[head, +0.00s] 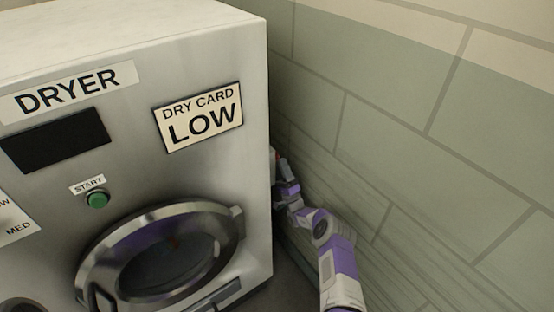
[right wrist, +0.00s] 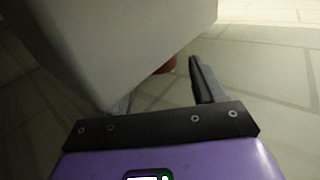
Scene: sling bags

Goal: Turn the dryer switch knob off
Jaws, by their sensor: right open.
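The dryer (head: 60,220) is a white-grey machine filling the left half of the head view. A small red part, perhaps the switch knob, shows as a speck (head: 277,155) at its right side edge. In the right wrist view a rounded red thing (right wrist: 167,66) is partly hidden behind the pale dryer body (right wrist: 120,40). My right gripper (head: 279,170) is open beside the dryer's right side, close to the red part. One dark finger stands clear to the right of the red thing; the other is mostly hidden by the dryer. My left gripper is out of view.
A tiled wall (head: 420,160) runs close along the dryer's right side, leaving a narrow gap with my right arm in it. The dryer front has a green start button (head: 97,199), a round door (head: 165,260) and a "DRY CARD LOW" sign (head: 200,117).

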